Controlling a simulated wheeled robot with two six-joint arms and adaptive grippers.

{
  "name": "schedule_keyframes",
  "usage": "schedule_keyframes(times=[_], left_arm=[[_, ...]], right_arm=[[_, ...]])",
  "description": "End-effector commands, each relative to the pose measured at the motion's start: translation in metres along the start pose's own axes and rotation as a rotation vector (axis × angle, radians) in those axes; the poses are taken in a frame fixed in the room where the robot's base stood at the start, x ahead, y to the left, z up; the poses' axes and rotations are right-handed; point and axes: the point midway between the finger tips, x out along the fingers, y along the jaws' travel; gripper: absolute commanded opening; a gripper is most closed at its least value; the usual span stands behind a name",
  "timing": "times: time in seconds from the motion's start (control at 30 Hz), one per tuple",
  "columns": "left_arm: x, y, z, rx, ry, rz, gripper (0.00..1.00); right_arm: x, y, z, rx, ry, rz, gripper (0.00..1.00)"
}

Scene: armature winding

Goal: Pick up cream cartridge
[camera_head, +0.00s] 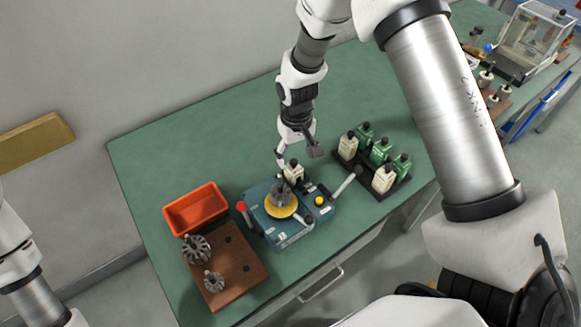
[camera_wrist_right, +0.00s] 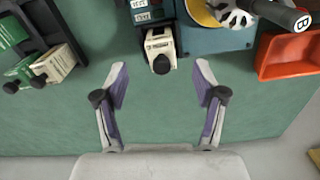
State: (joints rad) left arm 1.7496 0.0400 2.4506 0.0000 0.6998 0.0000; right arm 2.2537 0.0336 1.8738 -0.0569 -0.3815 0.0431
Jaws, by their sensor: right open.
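A cream cartridge (camera_head: 294,174) with a black cap stands at the back edge of the blue winding machine (camera_head: 257,218). In the right wrist view the cream cartridge (camera_wrist_right: 158,42) shows its label, with its black cap toward me. My right gripper (camera_head: 297,156) is open and empty above and behind this cartridge. In the wrist view its two fingertips (camera_wrist_right: 162,72) are spread either side of the cartridge's line, just short of it. Two more cream cartridges (camera_head: 347,148) (camera_head: 383,180) stand in the black rack (camera_head: 372,188). My left gripper is out of view.
Several green cartridges (camera_head: 381,151) share the rack, right of the machine. The machine carries a grey armature (camera_head: 281,194) on a yellow disc and a lever at its right. A red bin (camera_head: 195,209) and a brown wooden board (camera_head: 240,273) with armatures are at the left. The green table (camera_head: 225,125) is clear behind.

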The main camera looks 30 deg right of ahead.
Motion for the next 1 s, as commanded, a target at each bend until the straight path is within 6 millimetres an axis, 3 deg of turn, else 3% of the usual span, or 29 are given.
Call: schedule_keyframes(times=[0.17,0.3,0.53,0.57,0.73,1.0], left_arm=[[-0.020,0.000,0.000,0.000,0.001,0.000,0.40],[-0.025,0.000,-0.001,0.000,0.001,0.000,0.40],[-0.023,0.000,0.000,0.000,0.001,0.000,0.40],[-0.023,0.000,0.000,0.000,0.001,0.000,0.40],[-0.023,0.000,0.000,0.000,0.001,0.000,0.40],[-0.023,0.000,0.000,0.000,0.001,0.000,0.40]], right_arm=[[0.024,-0.002,-0.003,0.000,-0.004,0.000,0.70],[0.048,-0.002,-0.004,0.000,-0.001,0.000,0.70],[0.053,-0.002,-0.004,0.000,0.002,0.000,0.70],[0.053,-0.002,-0.004,0.000,0.002,0.000,0.63],[0.053,-0.002,-0.004,0.000,0.002,0.000,0.03],[0.053,-0.002,-0.004,0.001,0.002,0.000,0.00]])
